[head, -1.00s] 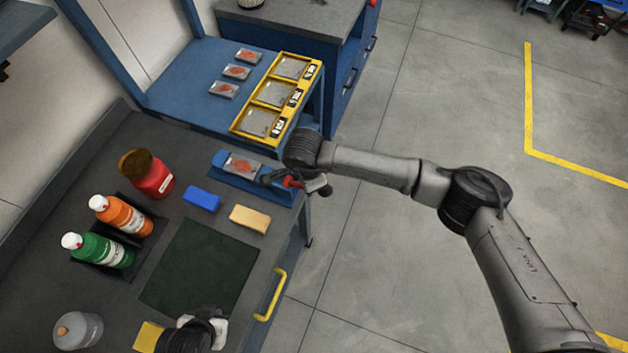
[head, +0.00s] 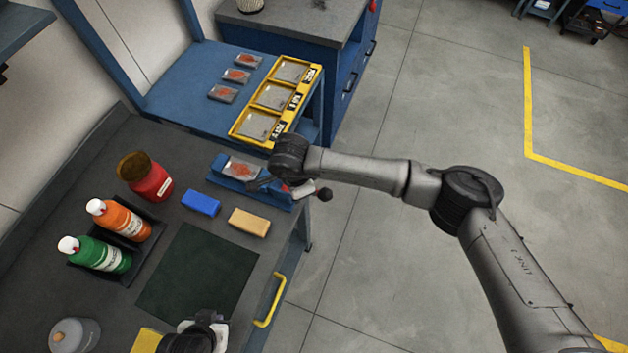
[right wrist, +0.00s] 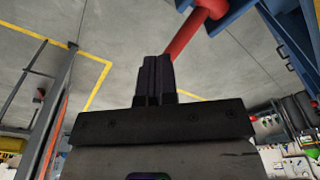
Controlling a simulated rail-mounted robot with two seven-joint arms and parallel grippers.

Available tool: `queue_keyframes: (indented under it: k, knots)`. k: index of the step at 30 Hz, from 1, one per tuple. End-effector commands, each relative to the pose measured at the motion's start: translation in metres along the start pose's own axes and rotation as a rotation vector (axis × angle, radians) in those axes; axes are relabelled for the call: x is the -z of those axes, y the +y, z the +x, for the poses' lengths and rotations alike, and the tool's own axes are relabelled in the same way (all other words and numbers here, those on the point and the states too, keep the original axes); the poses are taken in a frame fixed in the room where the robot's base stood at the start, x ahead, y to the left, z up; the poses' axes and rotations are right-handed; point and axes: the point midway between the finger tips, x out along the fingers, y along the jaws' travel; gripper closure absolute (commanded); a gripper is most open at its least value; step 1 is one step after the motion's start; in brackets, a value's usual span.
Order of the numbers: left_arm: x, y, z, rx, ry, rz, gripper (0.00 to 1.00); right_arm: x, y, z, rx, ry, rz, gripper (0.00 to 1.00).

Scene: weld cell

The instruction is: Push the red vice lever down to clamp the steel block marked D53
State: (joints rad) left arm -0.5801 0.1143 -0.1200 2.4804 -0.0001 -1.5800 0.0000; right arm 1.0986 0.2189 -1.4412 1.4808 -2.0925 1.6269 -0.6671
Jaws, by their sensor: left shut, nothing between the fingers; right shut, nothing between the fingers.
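The blue vice (head: 222,177) stands at the bench's right edge in the head view. A steel block (head: 241,169) with an orange-red mark lies in it; I cannot read its marking. The red lever (head: 286,188) is mostly hidden by my right wrist, with a dark knob (head: 324,194) out past the bench edge. In the right wrist view my right gripper (right wrist: 156,62) is shut and empty. The red lever (right wrist: 190,36) passes close to its fingertips; I cannot tell whether they touch. My left gripper (head: 204,321) is low over the front of the bench, partly cut off.
A yellow rack (head: 237,133) and several marked blocks (head: 236,75) sit on the blue table behind. A blue block (head: 201,203), a tan block (head: 249,222), a dark mat (head: 197,272) and bottles (head: 122,220) are on the bench. Open floor lies to the right.

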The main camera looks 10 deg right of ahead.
Motion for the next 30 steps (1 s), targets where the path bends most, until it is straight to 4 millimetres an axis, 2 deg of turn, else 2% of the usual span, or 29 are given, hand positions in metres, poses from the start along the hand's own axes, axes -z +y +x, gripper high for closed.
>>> queue_keyframes:
  k: [4, 8, 21, 30]
  knots:
    - [0.0, -0.001, 0.0, 0.003, 0.0, 0.004, 1.0, 0.0, 0.0, -0.003, 0.001, 0.0, 0.0, 1.0]
    - [-0.001, -0.002, 0.001, 0.006, -0.001, 0.008, 1.0, 0.0, -0.001, -0.015, 0.003, 0.0, 0.0, 1.0]
    - [-0.003, -0.003, 0.008, 0.007, -0.001, 0.009, 1.0, 0.0, -0.001, -0.098, 0.004, 0.0, 0.0, 1.0]
    - [-0.003, 0.001, 0.01, -0.001, 0.0, -0.002, 1.0, 0.0, 0.0, -0.132, 0.0, 0.0, 0.0, 1.0]
